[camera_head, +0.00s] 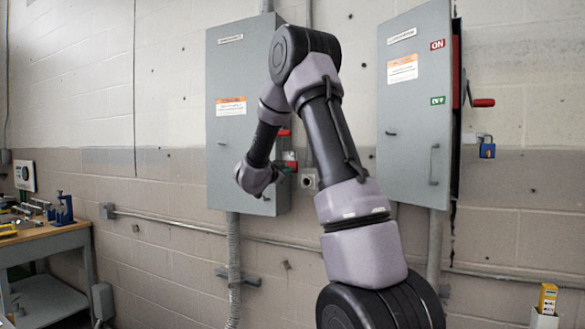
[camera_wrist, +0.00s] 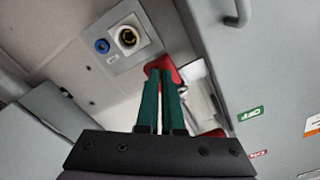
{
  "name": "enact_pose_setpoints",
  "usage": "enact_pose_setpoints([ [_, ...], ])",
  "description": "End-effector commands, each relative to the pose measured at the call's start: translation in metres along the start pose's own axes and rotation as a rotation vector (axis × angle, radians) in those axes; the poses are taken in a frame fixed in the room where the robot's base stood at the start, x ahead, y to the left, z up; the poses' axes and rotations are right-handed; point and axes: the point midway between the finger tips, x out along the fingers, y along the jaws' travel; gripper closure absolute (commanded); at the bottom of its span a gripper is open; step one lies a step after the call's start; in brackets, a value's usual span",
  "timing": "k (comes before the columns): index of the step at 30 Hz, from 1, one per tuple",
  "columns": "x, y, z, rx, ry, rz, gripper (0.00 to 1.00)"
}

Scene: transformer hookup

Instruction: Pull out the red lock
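The red lock (camera_head: 289,156) is at the right edge of the left grey cabinet (camera_head: 224,150). In the wrist view the red lock (camera_wrist: 164,66) shows at the tips of my green fingers, its lower part hidden behind them. My gripper (camera_head: 285,169) reaches the lock from the left, in front of the cabinet. In the wrist view my gripper (camera_wrist: 161,75) has its two fingers close together, with only a narrow gap, and appears shut on the lock. The exact contact is partly hidden.
A red handle (camera_head: 284,133) sits just above the lock. A second grey cabinet (camera_head: 412,110) at right has a red lever (camera_head: 483,103) and a blue padlock (camera_head: 487,150). A workbench (camera_head: 45,240) with tools stands at far left. A conduit (camera_head: 233,265) runs below the left cabinet.

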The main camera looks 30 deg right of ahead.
Motion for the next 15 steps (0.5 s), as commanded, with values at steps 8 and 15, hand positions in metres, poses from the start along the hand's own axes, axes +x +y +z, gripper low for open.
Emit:
enact_pose_setpoints([
  [8,0.0,-0.0002,-0.0002,-0.001,0.0,0.0,0.65],
  [15,-0.0043,-0.0004,0.0,-0.001,0.0,-0.001,0.65],
])
